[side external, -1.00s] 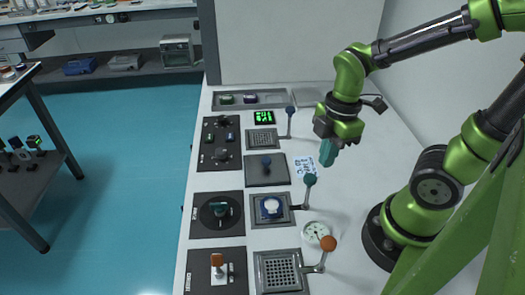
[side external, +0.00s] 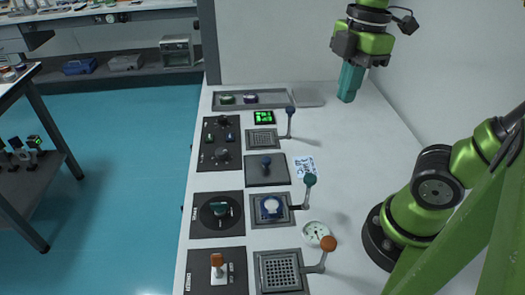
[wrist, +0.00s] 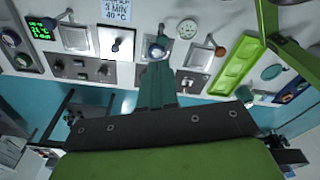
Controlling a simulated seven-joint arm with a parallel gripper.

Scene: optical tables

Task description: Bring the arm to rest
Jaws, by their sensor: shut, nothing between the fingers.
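My gripper (side external: 347,97) hangs high over the back right part of the white table (side external: 365,190) in the side external view. Its teal fingers point down and are shut with nothing between them. In the wrist view my gripper's shut fingers (wrist: 157,70) point toward the row of stations, well apart from them. My green and black arm reaches up out of the top of the side external view. My fingers touch nothing.
Levers with teal (side external: 310,180), orange (side external: 328,243) and blue (side external: 290,110) knobs stand up from the table. A grey tray (side external: 283,98) lies at the back. A round gauge (side external: 316,232) and a printed card (side external: 305,167) lie nearby. The table's right part is clear.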

